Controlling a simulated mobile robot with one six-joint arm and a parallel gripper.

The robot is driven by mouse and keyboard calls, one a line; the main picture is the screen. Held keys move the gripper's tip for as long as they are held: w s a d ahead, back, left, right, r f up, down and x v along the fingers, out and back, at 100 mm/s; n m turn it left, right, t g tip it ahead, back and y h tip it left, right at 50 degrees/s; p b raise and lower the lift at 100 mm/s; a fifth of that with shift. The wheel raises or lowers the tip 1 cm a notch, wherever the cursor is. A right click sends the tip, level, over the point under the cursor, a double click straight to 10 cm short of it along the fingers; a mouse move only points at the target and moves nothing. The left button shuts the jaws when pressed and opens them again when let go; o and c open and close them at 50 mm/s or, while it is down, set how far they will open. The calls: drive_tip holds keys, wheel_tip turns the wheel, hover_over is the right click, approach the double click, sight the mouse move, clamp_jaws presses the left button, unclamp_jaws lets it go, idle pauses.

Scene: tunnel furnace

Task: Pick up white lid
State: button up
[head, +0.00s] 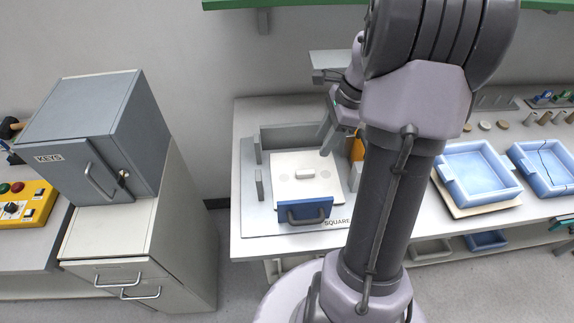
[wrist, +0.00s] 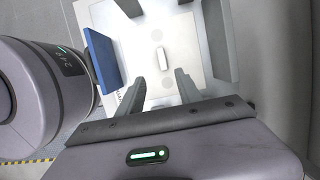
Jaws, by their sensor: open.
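The white lid (head: 296,177) is a flat pale square with a small raised handle block (head: 306,173) in its middle. It lies in a grey-walled square fixture on the table, behind a blue front panel with a dark handle (head: 305,211). In the wrist view the lid (wrist: 185,38) and its handle block (wrist: 162,58) show beyond the fingertips, with the blue panel (wrist: 102,58) at left. My gripper (wrist: 159,85) is open and empty, its two fingers pointing toward the lid and apart from the handle. In the head view my arm partly hides the gripper and the fixture's right side.
Grey walls (head: 286,136) stand around the lid. An orange item (head: 357,150) is at the fixture's right, partly behind my arm. Light blue trays (head: 481,172) sit further right. A grey cabinet (head: 88,130) stands left, across a floor gap.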

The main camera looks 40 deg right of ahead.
drive_tip(key=b, duration=0.3)
hover_over(306, 171)
drive_tip(key=s+d, duration=0.2)
drive_tip(key=x, duration=0.4)
drive_tip(key=d+x, duration=0.1)
drive_tip(key=x, duration=0.2)
drive_tip(key=shift+s+d+f, duration=0.1)
drive_tip(key=shift+s+f, duration=0.15)
drive_tip(key=shift+s, duration=0.1)
drive_tip(key=b+x, duration=0.1)
drive_tip(key=x, duration=0.2)
drive_tip(key=b+x, duration=0.1)
drive_tip(key=x, duration=0.2)
drive_tip(key=shift+w+b, duration=0.25)
drive_tip(key=shift+b, duration=0.15)
drive_tip(key=shift+r, duration=0.15)
clamp_jaws()
